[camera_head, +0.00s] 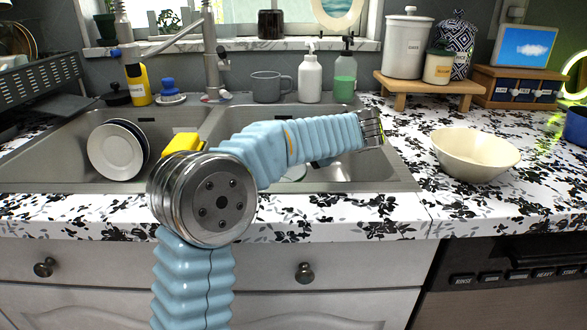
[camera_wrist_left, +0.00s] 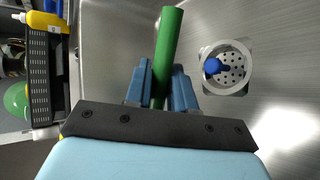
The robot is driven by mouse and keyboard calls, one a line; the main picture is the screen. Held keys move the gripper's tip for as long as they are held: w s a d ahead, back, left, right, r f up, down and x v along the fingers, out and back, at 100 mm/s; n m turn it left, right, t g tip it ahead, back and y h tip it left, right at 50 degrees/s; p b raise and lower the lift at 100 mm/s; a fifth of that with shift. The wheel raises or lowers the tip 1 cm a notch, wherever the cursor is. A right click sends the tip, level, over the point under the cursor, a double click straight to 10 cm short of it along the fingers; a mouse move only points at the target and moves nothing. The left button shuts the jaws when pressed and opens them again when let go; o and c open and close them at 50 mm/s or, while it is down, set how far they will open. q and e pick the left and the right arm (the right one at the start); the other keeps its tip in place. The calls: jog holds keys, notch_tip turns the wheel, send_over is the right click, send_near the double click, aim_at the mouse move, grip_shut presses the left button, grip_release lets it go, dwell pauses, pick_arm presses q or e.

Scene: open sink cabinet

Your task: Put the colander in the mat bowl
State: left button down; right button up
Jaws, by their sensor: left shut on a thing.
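The cream bowl (camera_head: 466,168) stands upright on the counter right of the sink and looks empty. My left gripper (camera_wrist_left: 161,72) is shut on a green rod (camera_wrist_left: 170,45) in the left wrist view; I cannot tell whether the rod belongs to a colander. A perforated strainer (camera_wrist_left: 239,77) with a blue knob sits in the sink drain, to the right of the gripper and apart from it. In the head view my arm crosses over the right basin, and its gripper cannot be made out there. No other colander can be identified. My right gripper is not in view.
Plates (camera_head: 117,150) lean in the left basin, near a yellow item (camera_head: 184,142). A mug (camera_head: 266,86), a white bottle (camera_head: 310,78) and a green soap bottle (camera_head: 344,88) stand behind the right basin. A wooden stand (camera_head: 408,87) with jars is behind the bowl.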

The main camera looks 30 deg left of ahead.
pick_arm(q)
jog(key=shift+f, duration=1.85)
jog(key=shift+f, duration=0.1)
jog(key=shift+f, duration=0.5)
jog(key=c, duration=1)
grip_release()
jog(key=shift+o, duration=0.2)
jog(key=v, duration=0.8)
jog(key=shift+a+r, duration=0.15)
jog(key=shift+r, duration=0.3)
